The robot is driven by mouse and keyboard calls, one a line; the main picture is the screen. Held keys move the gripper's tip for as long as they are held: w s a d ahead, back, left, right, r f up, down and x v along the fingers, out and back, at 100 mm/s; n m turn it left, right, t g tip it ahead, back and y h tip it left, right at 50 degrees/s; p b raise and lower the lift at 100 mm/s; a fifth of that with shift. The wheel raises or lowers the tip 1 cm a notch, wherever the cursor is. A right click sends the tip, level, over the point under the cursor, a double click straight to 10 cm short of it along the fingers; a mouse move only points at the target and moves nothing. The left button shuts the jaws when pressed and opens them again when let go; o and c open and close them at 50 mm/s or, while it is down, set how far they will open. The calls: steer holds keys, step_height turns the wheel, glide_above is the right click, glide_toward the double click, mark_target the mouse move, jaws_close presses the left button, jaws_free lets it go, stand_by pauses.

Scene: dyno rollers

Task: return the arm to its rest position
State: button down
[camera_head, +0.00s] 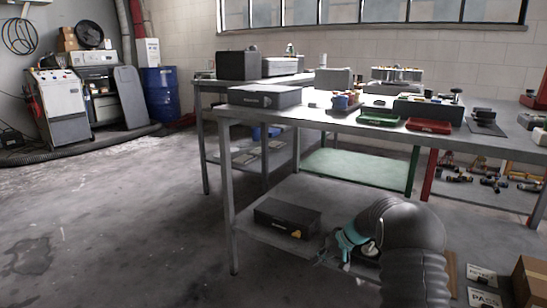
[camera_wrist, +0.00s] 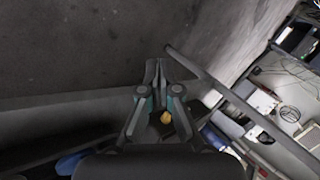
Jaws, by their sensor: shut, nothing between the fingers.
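My arm shows at the lower right of the head view as a dark grey bent sleeve. My gripper (camera_head: 350,243) has teal parts and is beside the front workbench, near its lower shelf (camera_head: 268,205); its fingertips are hard to make out there. In the wrist view my gripper (camera_wrist: 155,72) has its two dark fingertips together with nothing between them. A small yellow patch (camera_wrist: 166,118) shows beyond the finger links, not held.
The front workbench (camera_head: 330,119) carries a dark case (camera_head: 264,96), red and green trays and small parts. A black box (camera_head: 287,217) lies on the lower shelf close to my gripper. A cardboard box (camera_head: 530,280) is at the lower right. The concrete floor (camera_head: 110,220) at left is clear.

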steer(key=s+r+t+h+p, duration=0.1)
steer(key=s+r+h+p, duration=0.1)
steer(key=s+r, duration=0.8)
steer(key=s+r+t+h+p, duration=0.1)
steer(key=s+r+h+p, duration=0.2)
steer(key=s+r, duration=0.8)
steer(key=s+d+r+t+h+p, duration=0.1)
steer(key=s+r+p, duration=0.3)
steer(key=s+r, duration=0.6)
steer(key=s+h, duration=0.1)
steer(key=s, duration=1.2)
steer(key=shift+s+r+h, duration=0.2)
steer(key=shift+s+h, duration=0.1)
steer(key=shift+s, duration=0.1)
